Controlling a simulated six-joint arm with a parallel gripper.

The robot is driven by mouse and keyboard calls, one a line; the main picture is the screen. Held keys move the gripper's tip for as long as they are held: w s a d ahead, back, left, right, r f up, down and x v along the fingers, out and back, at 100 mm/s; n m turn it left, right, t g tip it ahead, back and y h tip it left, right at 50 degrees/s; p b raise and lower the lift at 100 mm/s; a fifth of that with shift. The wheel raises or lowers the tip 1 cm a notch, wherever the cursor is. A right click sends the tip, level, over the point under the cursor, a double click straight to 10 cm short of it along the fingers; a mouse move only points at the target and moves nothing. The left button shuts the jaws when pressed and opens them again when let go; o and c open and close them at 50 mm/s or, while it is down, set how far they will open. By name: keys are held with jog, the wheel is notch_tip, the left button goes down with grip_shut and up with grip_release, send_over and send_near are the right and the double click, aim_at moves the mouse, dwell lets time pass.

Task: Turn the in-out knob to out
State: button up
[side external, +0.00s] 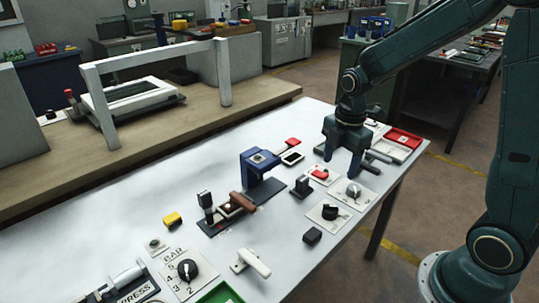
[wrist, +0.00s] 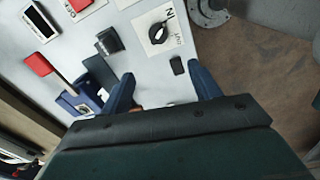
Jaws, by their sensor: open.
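The in-out knob (side external: 330,212) is a black knob on a white plate near the table's right side. It also shows in the wrist view (wrist: 157,33), above and ahead of my fingers, with small lettering on its plate that seems to include "IN". I cannot tell surely which mark the knob points to. My gripper (side external: 342,166) points down over the right end of the table, farther back than the knob and apart from it. Its two blue fingers (wrist: 160,74) are spread with nothing gripped between them.
A second knob plate (side external: 353,191) lies just behind the in-out knob. A small black block (side external: 312,236) lies in front of it. The front left has a pressure dial (side external: 187,270).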

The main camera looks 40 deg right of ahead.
aim_at(331, 206)
jog(key=shift+w+d+f+n+g, duration=0.2)
jog(key=shift+f+n, duration=0.25)
jog(key=shift+f, duration=0.3)
jog(key=shift+w+d+f+n+g, duration=0.1)
jog(key=shift+w+d+f+n, duration=0.3)
jog(key=shift+f, duration=0.35)
jog(key=shift+s+a+f, duration=0.1)
jog(key=shift+f, duration=6.8)
jog(key=shift+c, duration=0.4)
jog(key=c, duration=0.9)
